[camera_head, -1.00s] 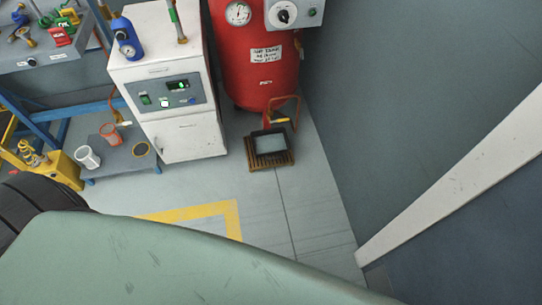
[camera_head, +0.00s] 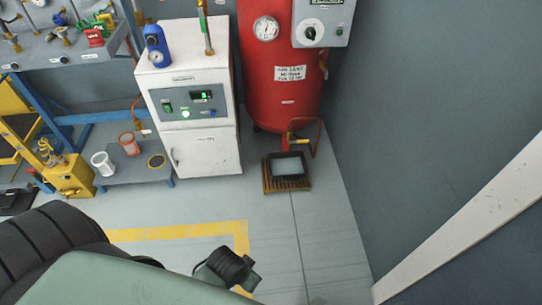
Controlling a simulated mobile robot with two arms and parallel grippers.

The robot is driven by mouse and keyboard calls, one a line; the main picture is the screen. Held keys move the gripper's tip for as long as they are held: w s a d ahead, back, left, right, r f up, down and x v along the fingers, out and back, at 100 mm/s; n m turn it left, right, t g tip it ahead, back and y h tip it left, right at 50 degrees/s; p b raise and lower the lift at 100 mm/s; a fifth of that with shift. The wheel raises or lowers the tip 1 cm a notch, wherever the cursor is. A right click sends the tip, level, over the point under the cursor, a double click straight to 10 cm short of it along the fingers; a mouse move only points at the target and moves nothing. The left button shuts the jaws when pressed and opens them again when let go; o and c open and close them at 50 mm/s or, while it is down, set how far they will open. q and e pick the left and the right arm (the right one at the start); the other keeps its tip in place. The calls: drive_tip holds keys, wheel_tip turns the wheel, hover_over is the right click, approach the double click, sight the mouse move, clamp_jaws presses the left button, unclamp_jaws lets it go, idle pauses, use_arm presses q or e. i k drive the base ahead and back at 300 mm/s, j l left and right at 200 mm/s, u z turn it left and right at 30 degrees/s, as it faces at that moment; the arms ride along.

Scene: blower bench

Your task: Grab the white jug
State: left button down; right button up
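The white jug (camera_head: 103,163) stands upright on a low grey platform (camera_head: 140,175) at the left, below the bench. An orange-rimmed jug (camera_head: 129,144) stands just behind it to the right. Nothing of mine touches the white jug. I see no gripper fingers in this view, so I cannot tell whether either gripper is open or shut.
A white cabinet (camera_head: 195,150) stands right of the platform, with a red tank (camera_head: 275,95) beyond it. A yellow fixture (camera_head: 68,175) is close left of the jug. A brown slatted tray (camera_head: 286,185) sits on the floor.

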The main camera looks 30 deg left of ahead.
sight(100, 160)
drive_tip(key=u, duration=2.35)
